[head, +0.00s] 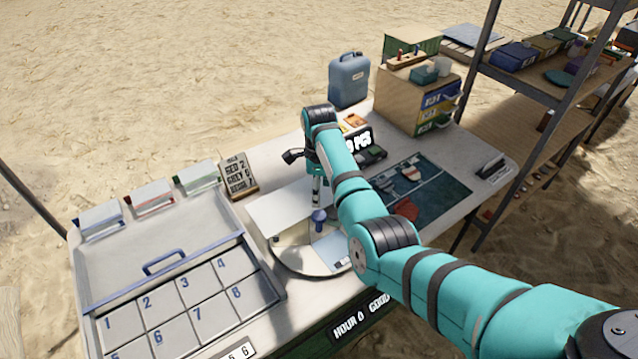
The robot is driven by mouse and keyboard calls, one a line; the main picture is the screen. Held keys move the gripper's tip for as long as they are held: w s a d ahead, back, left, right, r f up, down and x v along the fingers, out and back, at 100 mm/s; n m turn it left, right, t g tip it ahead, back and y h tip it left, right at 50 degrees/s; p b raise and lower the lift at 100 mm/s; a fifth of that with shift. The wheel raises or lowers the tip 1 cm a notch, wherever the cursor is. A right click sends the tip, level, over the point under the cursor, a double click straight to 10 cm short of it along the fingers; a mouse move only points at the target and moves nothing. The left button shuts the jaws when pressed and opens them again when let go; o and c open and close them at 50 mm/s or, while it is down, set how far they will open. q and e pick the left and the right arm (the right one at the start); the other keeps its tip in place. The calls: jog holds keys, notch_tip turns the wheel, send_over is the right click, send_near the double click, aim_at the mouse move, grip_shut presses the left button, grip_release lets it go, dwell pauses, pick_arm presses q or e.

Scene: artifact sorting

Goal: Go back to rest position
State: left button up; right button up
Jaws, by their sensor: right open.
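My right arm reaches in from the lower right, across the table. My right gripper (317,200) points down over the round turntable-like stand (290,268) in the middle of the table; its fingers are small and partly hidden by my arm. It is open. A blue knob-like piece (319,216) stands just below the fingertips; I cannot tell whether they touch it. My left gripper is not in view.
A grey tray (92,275) with numbered compartments and a blue handle lies at the left. A sign block (238,175), a blue jug (349,80) and a drawer cabinet (395,105) stand farther back. A shelf rack (545,90) is at the right.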

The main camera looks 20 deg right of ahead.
jog(key=shift+r, duration=1.1)
